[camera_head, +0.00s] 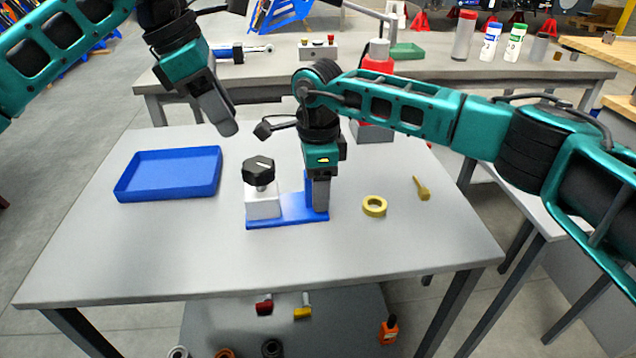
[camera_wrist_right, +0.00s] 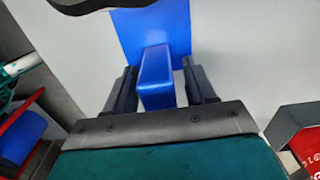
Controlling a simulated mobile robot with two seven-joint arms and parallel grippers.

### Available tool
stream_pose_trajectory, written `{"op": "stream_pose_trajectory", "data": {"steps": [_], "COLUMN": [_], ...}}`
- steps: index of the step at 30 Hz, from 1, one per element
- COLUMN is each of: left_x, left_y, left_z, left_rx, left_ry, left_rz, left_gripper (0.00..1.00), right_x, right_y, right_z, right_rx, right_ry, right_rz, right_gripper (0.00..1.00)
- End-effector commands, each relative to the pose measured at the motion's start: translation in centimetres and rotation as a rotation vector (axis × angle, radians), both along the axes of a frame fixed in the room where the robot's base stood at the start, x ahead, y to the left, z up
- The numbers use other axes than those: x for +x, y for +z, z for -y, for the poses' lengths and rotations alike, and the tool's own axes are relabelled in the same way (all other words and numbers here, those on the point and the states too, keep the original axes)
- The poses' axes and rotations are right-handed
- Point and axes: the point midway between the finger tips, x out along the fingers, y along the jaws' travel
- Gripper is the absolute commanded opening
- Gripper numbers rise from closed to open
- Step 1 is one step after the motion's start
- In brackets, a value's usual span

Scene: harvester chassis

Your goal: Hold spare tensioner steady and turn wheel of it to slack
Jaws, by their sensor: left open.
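The spare tensioner stands on the grey table, with a blue base plate (camera_head: 290,221), a white block (camera_head: 262,205) and a black wheel (camera_head: 259,172) on top of the block. My right gripper (camera_head: 319,207) points down at the right end of the base. In the right wrist view its fingers (camera_wrist_right: 158,68) stand on either side of the blue upright post (camera_wrist_right: 157,82), with narrow gaps showing beside it. My left gripper (camera_head: 229,130) is open and empty, above and to the left of the wheel, clear of it.
A blue tray (camera_head: 170,190) lies to the left on the table. A yellow ring (camera_head: 374,206) and a yellow pin (camera_head: 422,188) lie to the right. The front of the table is clear. A second bench with bottles (camera_head: 490,42) stands behind.

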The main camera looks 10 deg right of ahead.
Motion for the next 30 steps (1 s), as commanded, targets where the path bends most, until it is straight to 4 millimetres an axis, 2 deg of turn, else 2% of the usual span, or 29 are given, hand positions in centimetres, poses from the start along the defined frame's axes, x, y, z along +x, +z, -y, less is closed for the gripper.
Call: {"op": "stream_pose_trajectory", "data": {"steps": [2,17,30], "left_x": [0.0,0.0,0.0], "left_y": [0.0,0.0,0.0], "left_z": [0.0,-0.01,0.0], "left_rx": [0.0,0.0,0.0], "left_ry": [0.0,0.0,0.0], "left_rz": [0.0,0.0,0.0], "left_gripper": [0.43,0.43,0.43], "right_x": [0.0,0.01,0.02], "right_y": [0.03,0.07,0.09], "right_z": [-0.02,-0.01,-0.01], "right_rx": [0.0,0.001,0.001], "right_ry": [0.0,0.0,0.0], "right_rz": [0.0,0.0,0.0], "right_gripper": [0.47,0.0,0.0]}}
